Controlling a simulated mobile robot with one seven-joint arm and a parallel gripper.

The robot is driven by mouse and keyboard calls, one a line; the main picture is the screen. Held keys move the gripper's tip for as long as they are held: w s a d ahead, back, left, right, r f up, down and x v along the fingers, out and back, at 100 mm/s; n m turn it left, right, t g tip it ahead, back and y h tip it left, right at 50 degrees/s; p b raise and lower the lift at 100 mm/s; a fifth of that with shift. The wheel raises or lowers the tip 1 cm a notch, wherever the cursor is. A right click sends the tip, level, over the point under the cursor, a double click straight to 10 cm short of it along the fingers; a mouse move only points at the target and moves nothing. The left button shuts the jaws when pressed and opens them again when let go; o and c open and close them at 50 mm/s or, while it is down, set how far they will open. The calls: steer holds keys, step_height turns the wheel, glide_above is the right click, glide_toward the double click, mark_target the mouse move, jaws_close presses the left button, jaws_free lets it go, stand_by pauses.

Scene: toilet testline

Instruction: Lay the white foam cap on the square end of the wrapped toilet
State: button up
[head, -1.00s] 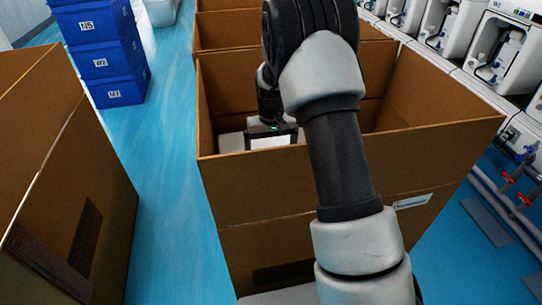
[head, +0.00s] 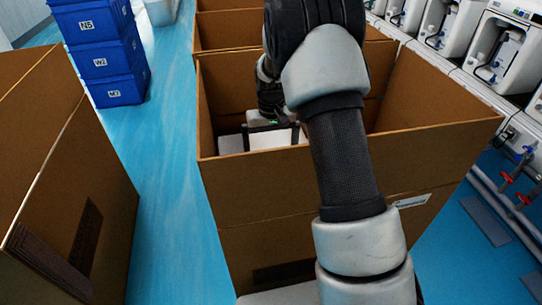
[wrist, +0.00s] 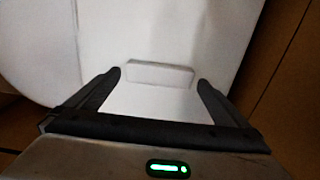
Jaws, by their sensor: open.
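My gripper (head: 271,137) is open, down inside the brown carton, with my arm reaching over the carton's near wall. In the wrist view, my gripper (wrist: 160,80) has its two dark fingers apart, one at each side of a low white raised block. That block is on a flat, straight-edged white piece, which looks like the foam cap (wrist: 145,35). A rounded white form, likely the wrapped toilet (wrist: 30,55), shows at its left. In the head view only a white part (head: 231,144) shows left of my gripper. Whether the cap lies flush is hidden.
The carton (head: 262,185) has upright walls close around my gripper; its wall (wrist: 285,65) is near at the right in the wrist view. Another carton (head: 65,180) stands at the left. Blue crates (head: 98,62) are stacked on the floor beyond. White machines (head: 500,50) line the right side.

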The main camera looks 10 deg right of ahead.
steer(key=s+r+t+p, duration=0.1)
steer(key=s+r+p, duration=0.3)
steer(key=r, duration=1.8)
steer(key=s+r+t, duration=0.1)
steer(key=s+r, duration=0.1)
steer(key=s, duration=0.4)
steer(key=s+r+t, duration=0.1)
steer(key=s+r, duration=0.2)
steer(key=s, duration=0.3)
steer(key=s+r+t, duration=0.1)
steer(key=s+r, duration=0.2)
steer(key=s, duration=0.3)
steer(key=shift+s+b, duration=0.3)
steer(key=shift+s, duration=0.05)
steer(key=s+f+t, duration=0.1)
steer(key=s+t, duration=0.1)
steer(key=s, duration=0.5)
step_height(320, 180, up, 22)
steer(key=p, duration=2.2)
steer(key=shift+f, duration=0.15)
